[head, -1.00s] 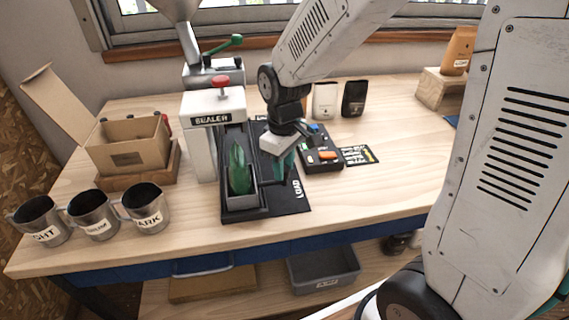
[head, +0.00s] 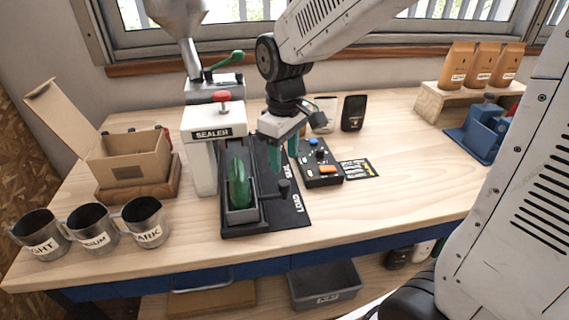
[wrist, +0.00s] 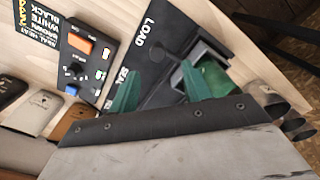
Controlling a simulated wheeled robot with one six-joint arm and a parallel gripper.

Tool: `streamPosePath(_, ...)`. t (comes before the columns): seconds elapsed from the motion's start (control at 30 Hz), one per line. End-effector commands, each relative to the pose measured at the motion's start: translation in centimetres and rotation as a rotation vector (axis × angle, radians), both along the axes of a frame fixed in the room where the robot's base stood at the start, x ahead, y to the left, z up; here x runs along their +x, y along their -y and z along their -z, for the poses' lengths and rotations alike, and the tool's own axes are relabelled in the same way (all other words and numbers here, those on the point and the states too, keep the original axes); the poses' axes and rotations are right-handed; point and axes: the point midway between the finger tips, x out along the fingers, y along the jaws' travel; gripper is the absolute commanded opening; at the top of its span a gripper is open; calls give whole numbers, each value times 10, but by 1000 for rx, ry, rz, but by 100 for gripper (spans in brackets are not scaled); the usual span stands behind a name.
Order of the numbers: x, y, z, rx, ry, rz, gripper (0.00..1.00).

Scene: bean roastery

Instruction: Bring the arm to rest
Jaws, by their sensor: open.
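My gripper (head: 284,160) hangs in the air over the black load mat, to the right of the sealer (head: 212,125). Its green fingers are apart with nothing between them; they also show in the wrist view (wrist: 160,85). A green pouch (head: 238,182) sits in the sealer's cradle, to the left of the fingers; it is partly hidden in the wrist view (wrist: 210,78). A black lever knob (head: 285,187) stands just below the fingers, apart from them as far as I can tell.
A control box (head: 320,165) with buttons lies right of the gripper. Three metal cups (head: 146,222) and an open carton (head: 130,165) stand left. Behind are pouches (head: 353,113). Orange bags (head: 482,62) stand on a riser at the right. The table's right middle is clear.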

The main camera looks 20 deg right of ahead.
Motion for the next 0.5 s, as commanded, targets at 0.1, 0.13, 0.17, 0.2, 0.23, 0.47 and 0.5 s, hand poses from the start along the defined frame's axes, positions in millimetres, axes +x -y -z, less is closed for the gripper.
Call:
streamPosePath(0.1,0,0,-1,0,0,0,48)
streamPosePath(0.13,0,0,-1,0,0,0,48)
streamPosePath(0.17,0,0,-1,0,0,0,48)
streamPosePath(0.2,0,0,-1,0,0,0,48)
streamPosePath(0.23,0,0,-1,0,0,0,48)
streamPosePath(0.47,0,0,-1,-1,-1,7,48)
streamPosePath(0.5,-1,0,-1,-1,-5,21,48)
